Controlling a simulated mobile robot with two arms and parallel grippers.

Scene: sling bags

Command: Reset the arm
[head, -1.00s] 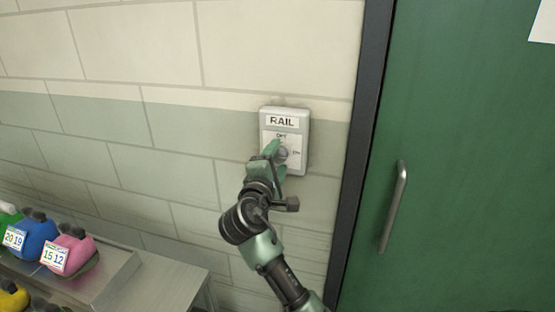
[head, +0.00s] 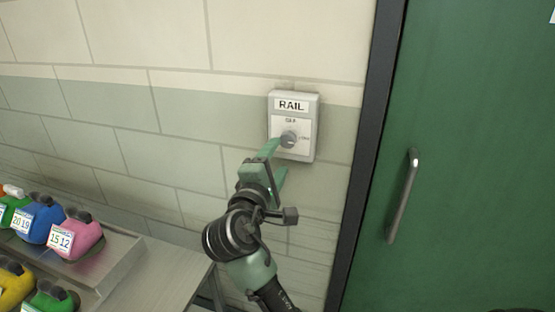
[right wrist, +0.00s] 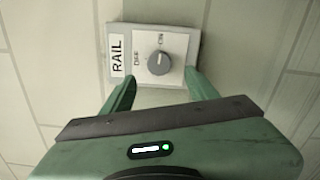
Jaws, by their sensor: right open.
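A light grey switch box labelled RAIL (head: 293,105) is fixed to the wall, with a round grey knob (head: 289,139) between OFF and ON marks. It also shows in the right wrist view, with the knob (right wrist: 158,63) ahead of my fingertips. My right gripper (head: 277,160) is green, open and empty, just below and left of the knob. In the right wrist view its two fingers (right wrist: 159,80) stand apart, with the knob beyond the gap between them. I cannot clearly tell which mark the knob points to. My left gripper is not in view.
A green door (head: 470,170) with a vertical metal handle (head: 403,197) stands at the right, behind a dark frame (head: 368,150). At the lower left, several coloured bags with number tags, including a pink one (head: 78,236), sit on a grey stepped bench (head: 165,275).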

